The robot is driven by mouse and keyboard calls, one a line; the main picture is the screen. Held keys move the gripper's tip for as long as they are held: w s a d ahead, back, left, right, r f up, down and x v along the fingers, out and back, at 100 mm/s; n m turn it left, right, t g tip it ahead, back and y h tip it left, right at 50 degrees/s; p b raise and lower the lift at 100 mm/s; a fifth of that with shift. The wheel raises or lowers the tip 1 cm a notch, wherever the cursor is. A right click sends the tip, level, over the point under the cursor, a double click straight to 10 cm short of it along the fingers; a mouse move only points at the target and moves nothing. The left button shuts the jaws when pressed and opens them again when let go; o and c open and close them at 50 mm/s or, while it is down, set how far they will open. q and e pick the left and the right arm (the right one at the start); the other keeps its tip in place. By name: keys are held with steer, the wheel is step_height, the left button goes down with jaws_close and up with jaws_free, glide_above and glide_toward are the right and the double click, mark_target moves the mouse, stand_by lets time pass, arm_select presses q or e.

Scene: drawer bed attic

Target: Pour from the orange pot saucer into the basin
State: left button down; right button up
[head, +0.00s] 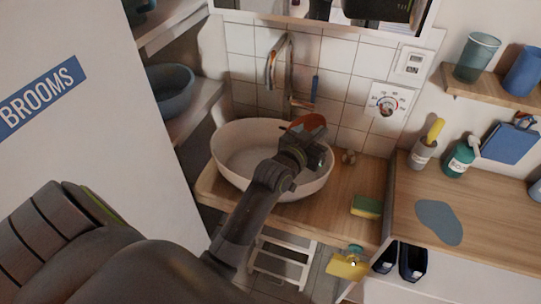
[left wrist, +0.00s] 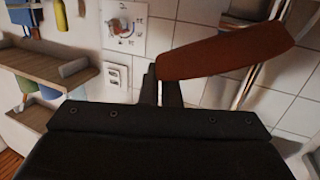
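The white basin (head: 232,158) stands on the wooden counter under the tap. My left gripper (head: 304,141) is over the basin's right side, with the arm reaching across its front rim. It is shut on the orange pot saucer (head: 308,121), which shows just beyond the fingers, above the basin's back right rim. In the left wrist view the saucer (left wrist: 226,52) is seen nearly from the side, its near end at the fingertips (left wrist: 163,84). The saucer's inside and anything in it are hidden. My right gripper is not in view.
The tap (head: 277,62) rises behind the basin. A sponge (head: 366,206) lies on the counter to the right. Bottles (head: 459,158) and a blue-grey patch (head: 439,222) are on the right worktop. A white door (head: 120,130) stands at left.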

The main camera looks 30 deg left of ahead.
arm_select(q)
steer(key=shift+s+a+r+n+t+b, duration=0.2)
steer(key=shift+s+a+r+n+b, duration=0.1)
steer(key=shift+a, duration=0.2)
steer(key=shift+s+a+r+n+t+b, duration=0.2)
steer(key=shift+a+r+n, duration=0.1)
steer(key=shift+a, duration=0.15)
steer(key=shift+s+a+f+n+t+b, duration=0.25)
steer(key=shift+s+a+n+t+b, duration=0.15)
steer(key=shift+a+n+b, duration=0.45)
stand_by(0.7)
steer(key=shift+s+a+r+n+t, duration=0.25)
steer(key=shift+a+r+n+t, duration=0.1)
steer(key=shift+r+n+t, duration=0.25)
stand_by(0.7)
